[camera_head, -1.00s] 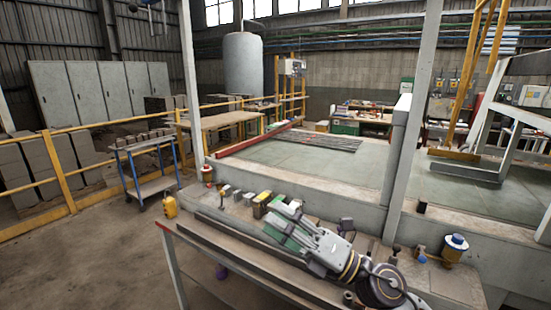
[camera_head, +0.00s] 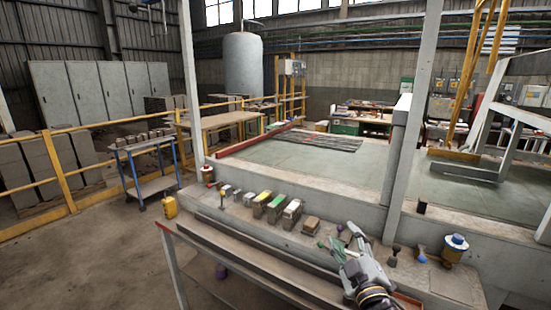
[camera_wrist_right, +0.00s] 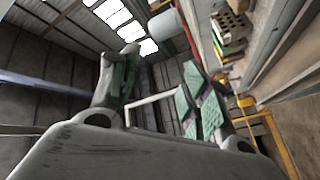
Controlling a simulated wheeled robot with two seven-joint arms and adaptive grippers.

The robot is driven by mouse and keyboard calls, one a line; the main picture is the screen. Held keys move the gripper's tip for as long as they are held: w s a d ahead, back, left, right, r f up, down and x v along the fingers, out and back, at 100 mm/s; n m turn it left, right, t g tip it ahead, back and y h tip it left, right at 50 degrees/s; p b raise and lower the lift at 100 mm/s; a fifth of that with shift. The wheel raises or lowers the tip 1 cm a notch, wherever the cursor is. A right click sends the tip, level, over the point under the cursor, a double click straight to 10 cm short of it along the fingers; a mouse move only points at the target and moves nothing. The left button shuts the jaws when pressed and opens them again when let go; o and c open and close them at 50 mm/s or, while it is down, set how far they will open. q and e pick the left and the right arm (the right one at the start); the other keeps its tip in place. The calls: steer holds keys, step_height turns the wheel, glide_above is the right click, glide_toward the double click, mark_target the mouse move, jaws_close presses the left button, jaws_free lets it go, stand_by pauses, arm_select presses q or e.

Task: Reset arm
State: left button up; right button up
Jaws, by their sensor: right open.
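My right gripper (camera_head: 342,246) is at the lower right of the head view, in front of the stone ledge. It is open and empty, pointing away to the upper left, apart from the bricks. In the right wrist view its two green-padded fingers (camera_wrist_right: 160,95) stand spread, with nothing between them. A row of small blocks stands on the ledge to its left, among them a yellow-topped block (camera_head: 262,198), a green-topped block (camera_head: 275,203) and a pale block (camera_head: 292,213). A brown brick (camera_head: 311,225) sits nearest the gripper. My left gripper is out of view.
A narrow bench (camera_head: 250,254) runs along the ledge's front. A blue-capped jar (camera_head: 455,249) and a blue-topped bottle (camera_head: 421,254) stand right of the gripper. A thick grey post (camera_head: 400,150) rises behind it. A trolley (camera_head: 145,165) stands left on open floor.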

steer(key=s+d+f+m+g+h, duration=0.2)
steer(key=s+d+f+m+g, duration=0.15)
steer(key=f, duration=0.55)
steer(key=s+d+f+m+g+h, duration=0.1)
steer(key=s+d+f+m+g, duration=0.15)
steer(key=s+f+g, duration=0.45)
steer(key=s+a+f+m+g+y, duration=0.2)
steer(key=s+f+g, duration=0.3)
steer(key=s+f, duration=0.75)
steer(key=s+f+g, duration=0.2)
steer(key=s+f, duration=0.1)
steer(key=f, duration=3.1)
steer(key=s+d+f, duration=0.3)
steer(key=s+f, duration=0.6)
steer(key=s, duration=0.1)
steer(key=s+d+f, duration=0.2)
steer(key=s+f, duration=0.7)
steer(key=s, duration=0.2)
steer(key=shift+d+f+h, duration=0.3)
steer(key=shift+d, duration=0.1)
